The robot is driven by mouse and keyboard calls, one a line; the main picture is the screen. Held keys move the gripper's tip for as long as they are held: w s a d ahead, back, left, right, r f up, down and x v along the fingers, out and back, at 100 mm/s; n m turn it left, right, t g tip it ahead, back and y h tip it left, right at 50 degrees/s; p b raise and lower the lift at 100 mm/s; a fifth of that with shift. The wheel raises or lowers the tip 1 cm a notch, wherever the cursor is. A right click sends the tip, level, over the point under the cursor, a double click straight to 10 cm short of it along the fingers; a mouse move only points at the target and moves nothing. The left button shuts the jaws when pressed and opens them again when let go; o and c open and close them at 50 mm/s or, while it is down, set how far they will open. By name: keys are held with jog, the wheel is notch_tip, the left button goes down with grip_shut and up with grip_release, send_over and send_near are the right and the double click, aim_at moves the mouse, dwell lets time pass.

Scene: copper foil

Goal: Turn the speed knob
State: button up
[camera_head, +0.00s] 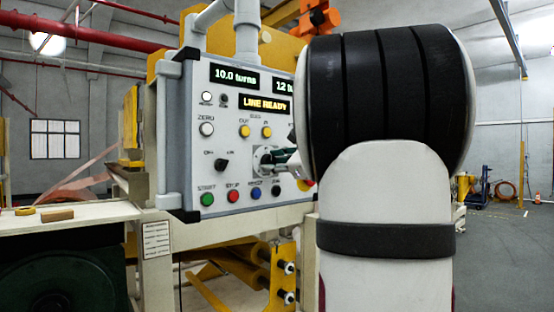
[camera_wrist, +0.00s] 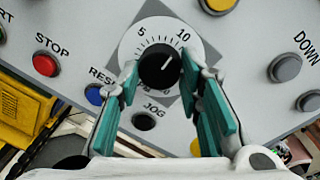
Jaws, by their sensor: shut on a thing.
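The speed knob (camera_wrist: 159,64) is a round black knob on a white dial plate (camera_wrist: 133,46) with tick marks and the numbers 5 and 10. Its white pointer line points up and to the right, towards the 10 side in the wrist view. My gripper (camera_wrist: 160,72) has one green-padded finger on each side of the knob and is shut on it. In the head view, my gripper (camera_head: 276,160) reaches the panel's front from the right, and my arm hides the panel's right part. The knob itself is mostly hidden there by the fingers.
The grey control panel (camera_head: 180,140) has displays reading "10.0 turns" and "LINE READY". Close to the knob are a red STOP button (camera_wrist: 46,64), a blue RESET button (camera_wrist: 95,94), a dark JOG button (camera_wrist: 144,121) and a grey DOWN button (camera_wrist: 285,67).

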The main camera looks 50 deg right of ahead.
jog(key=shift+m, duration=0.3)
jog(key=shift+f, duration=0.1)
jog(key=o, duration=1.2)
jog(key=shift+c, duration=0.2)
jog(key=v, duration=1.2)
